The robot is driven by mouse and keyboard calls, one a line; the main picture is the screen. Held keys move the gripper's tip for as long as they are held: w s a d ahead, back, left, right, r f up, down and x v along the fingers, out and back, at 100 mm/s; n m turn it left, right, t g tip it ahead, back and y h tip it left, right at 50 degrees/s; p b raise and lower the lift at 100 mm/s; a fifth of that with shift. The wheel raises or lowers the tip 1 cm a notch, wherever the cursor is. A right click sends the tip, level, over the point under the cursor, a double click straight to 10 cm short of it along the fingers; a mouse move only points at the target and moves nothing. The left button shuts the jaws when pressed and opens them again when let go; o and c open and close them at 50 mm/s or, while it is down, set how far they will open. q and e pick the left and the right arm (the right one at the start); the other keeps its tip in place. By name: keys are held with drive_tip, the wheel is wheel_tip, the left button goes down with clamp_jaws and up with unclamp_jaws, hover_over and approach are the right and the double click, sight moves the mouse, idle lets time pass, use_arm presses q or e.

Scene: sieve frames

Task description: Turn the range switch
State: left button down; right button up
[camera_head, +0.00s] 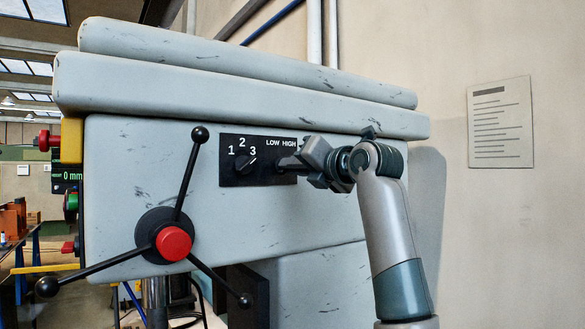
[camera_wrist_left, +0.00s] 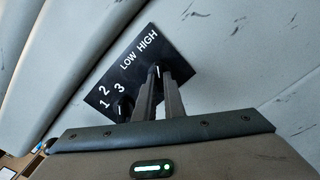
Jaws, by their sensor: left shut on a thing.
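The range switch (camera_wrist_left: 158,70) is a small dark knob below the LOW and HIGH labels on a black panel (camera_head: 228,178) on the grey machine head. My left gripper (camera_head: 284,163) comes in from the right of the panel and is shut on the range switch. The wrist view shows its two fingers (camera_wrist_left: 159,88) on either side of the knob. A short white mark on the knob is visible there and appears to point nearer HIGH than LOW. In the head view the fingers mostly hide the knob. My right gripper is not in view.
A second knob (camera_head: 245,164), labelled 1, 2, 3, sits left of the range switch on the same panel. A three-spoked feed handle with a red hub (camera_head: 174,243) stands lower left; one spoke rises beside the panel. A paper notice (camera_head: 500,122) hangs on the wall.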

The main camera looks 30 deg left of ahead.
use_arm(q)
drive_tip(key=c, duration=1.8)
unclamp_jaws()
drive_tip(key=shift+c, duration=0.2)
drive_tip(key=shift+d, duration=0.1)
